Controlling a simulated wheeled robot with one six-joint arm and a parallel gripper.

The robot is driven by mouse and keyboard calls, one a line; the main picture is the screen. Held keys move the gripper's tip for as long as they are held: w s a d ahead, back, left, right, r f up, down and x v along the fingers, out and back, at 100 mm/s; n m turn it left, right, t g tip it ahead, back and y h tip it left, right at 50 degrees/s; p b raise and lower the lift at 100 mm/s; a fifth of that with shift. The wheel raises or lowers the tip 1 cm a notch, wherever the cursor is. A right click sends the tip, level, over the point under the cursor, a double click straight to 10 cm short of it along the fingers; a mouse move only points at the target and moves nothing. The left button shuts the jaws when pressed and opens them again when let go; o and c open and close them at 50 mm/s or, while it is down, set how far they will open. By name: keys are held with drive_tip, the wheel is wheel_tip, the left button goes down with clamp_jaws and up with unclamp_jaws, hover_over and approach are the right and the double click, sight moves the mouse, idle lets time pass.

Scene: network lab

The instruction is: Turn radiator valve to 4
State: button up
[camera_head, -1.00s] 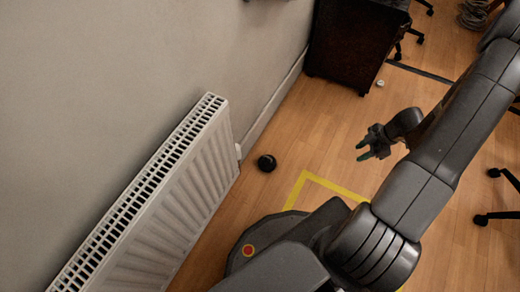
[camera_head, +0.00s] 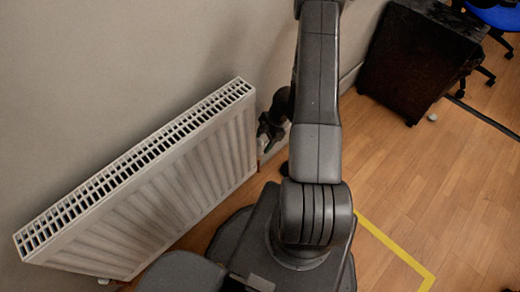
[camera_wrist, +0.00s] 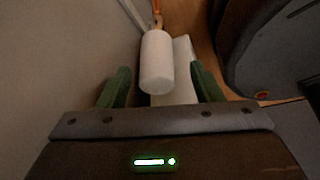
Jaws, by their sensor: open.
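The white radiator (camera_head: 150,185) stands along the wall at the left in the head view. A white cylinder, which looks like the radiator valve's head (camera_wrist: 157,62), shows in the wrist view, and a copper-coloured pipe (camera_wrist: 157,8) shows beyond it. My gripper (camera_wrist: 161,80) is open, with one green finger on each side of the white cylinder and gaps between. In the head view my gripper (camera_head: 268,132) is low beside the radiator's right end. My arm hides most of the valve area there. No scale numbers are readable on the cylinder.
The wall rises close behind the radiator. A dark cabinet (camera_head: 415,60) stands at the upper right with chairs beyond it.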

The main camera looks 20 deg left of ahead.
sight(261, 143)
drive_tip(key=f, duration=0.1)
drive_tip(key=s+a+f+b, duration=0.1)
drive_tip(key=shift+a+f, duration=0.3)
drive_tip(key=shift+s+a+f, duration=0.1)
drive_tip(key=shift+s+f, duration=0.05)
drive_tip(key=shift+f, duration=0.25)
drive_tip(key=shift+c, duration=0.5)
drive_tip(key=c, duration=0.9)
drive_tip(key=shift+f+m+t+y+b, duration=0.15)
drive_tip(key=shift+m+t+y+b, duration=0.3)
drive_tip(key=shift+m+b, duration=1.15)
drive_tip(key=shift+m+t+b, duration=0.25)
drive_tip(key=shift+m+b, duration=0.25)
drive_tip(key=shift+b, duration=0.25)
drive_tip(key=shift+r, duration=0.2)
drive_tip(key=o, duration=1)
